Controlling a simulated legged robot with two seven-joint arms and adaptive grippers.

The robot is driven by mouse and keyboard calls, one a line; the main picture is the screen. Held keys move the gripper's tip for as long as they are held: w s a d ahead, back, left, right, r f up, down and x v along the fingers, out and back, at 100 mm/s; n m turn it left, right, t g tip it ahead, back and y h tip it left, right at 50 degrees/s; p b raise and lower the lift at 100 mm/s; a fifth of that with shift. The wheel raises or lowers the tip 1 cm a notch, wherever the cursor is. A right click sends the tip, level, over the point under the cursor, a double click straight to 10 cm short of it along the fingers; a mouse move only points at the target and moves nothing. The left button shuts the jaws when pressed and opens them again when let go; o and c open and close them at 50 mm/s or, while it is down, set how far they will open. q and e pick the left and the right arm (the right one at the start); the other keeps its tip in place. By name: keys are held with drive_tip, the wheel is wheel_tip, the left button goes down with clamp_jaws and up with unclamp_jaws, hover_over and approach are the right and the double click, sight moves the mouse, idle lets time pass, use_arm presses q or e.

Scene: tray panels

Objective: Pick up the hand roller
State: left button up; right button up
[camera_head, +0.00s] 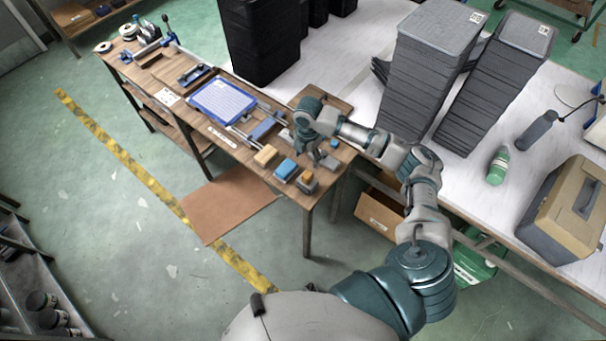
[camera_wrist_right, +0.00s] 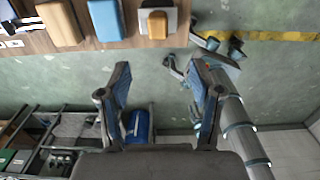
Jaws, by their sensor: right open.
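My right gripper (camera_head: 312,156) is above the near end of the wooden bench, pointing down. In the right wrist view its two fingers (camera_wrist_right: 160,90) are apart with nothing between them. I cannot single out the hand roller for certain. A small blue piece (camera_head: 334,144) lies on the bench to the right of the gripper, too small to identify. A tan block (camera_head: 265,156), a blue block (camera_head: 286,169) and a grey block with an orange top (camera_head: 307,180) stand near the bench's front corner. My left gripper is not seen in the head view.
A blue panel (camera_head: 222,102) lies on the bench (camera_head: 325,187) farther left, with tools beyond it. A white table (camera_head: 470,180) on the right bears tall stacks of dark trays (camera_head: 425,75), a green bottle (camera_head: 497,166) and a toolbox (camera_head: 566,208). A cardboard box (camera_head: 378,212) is below.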

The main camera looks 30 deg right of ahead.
sight(308, 174)
drive_tip(key=f, duration=0.7)
drive_tip(key=shift+w+d+f, duration=0.1)
drive_tip(key=shift+w+f, duration=0.15)
drive_tip(key=shift+f, duration=0.05)
drive_tip(key=shift+d+f, duration=0.25)
drive_tip(key=shift+f, duration=0.35)
drive_tip(key=f, duration=0.5)
drive_tip(key=shift+w+a+p, duration=0.1)
drive_tip(key=shift+a+p, duration=0.15)
drive_tip(key=shift+p, duration=0.15)
drive_tip(key=shift+d, duration=0.25)
clamp_jaws()
